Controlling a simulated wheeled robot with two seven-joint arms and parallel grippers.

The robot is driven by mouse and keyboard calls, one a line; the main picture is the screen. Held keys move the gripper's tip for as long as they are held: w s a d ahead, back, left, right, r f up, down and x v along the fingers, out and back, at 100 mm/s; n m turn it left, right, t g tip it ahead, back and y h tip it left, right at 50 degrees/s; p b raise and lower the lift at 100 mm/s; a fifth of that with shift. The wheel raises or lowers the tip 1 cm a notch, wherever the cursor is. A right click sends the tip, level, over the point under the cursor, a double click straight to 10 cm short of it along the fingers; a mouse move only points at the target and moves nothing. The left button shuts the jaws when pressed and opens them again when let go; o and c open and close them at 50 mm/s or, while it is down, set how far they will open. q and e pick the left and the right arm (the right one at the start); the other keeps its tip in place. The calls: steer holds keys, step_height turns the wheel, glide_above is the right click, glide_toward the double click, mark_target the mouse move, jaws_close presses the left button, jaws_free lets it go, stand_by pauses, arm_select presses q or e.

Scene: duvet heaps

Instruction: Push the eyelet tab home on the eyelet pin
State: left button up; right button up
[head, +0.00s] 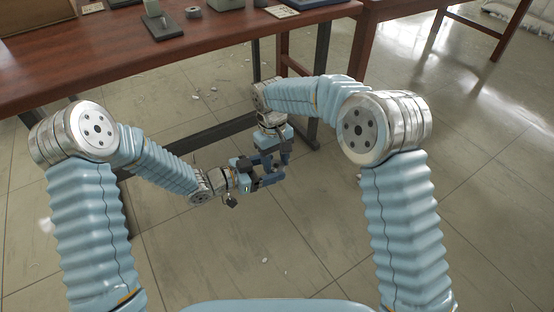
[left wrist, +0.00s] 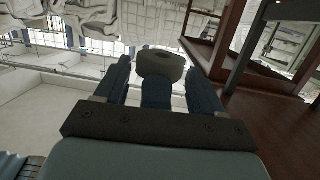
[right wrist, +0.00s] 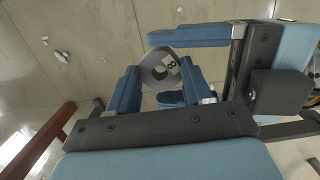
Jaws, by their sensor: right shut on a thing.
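The eyelet tab (right wrist: 160,70) is a grey piece with a round hole and a white label. It sits between the blue fingers of my right gripper (right wrist: 163,92), which is shut on it. My left gripper (right wrist: 187,66) reaches in from the side, its fingers apart above and below the tab. The tab (left wrist: 160,65) also shows between the left fingers in the left wrist view; I cannot tell whether they touch it. In the head view both grippers meet below the table edge and hide the tab. I cannot clearly make out the eyelet pin.
A reddish-brown table (head: 110,52) runs across the back. On it stand a grey upright on a dark base (head: 160,22), a small grey ring (head: 193,12) and a labelled plate (head: 282,12). Small white scraps lie on the tiled floor (head: 300,255). The floor in front is otherwise clear.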

arm_select(q)
steer(key=shift+o, duration=0.6)
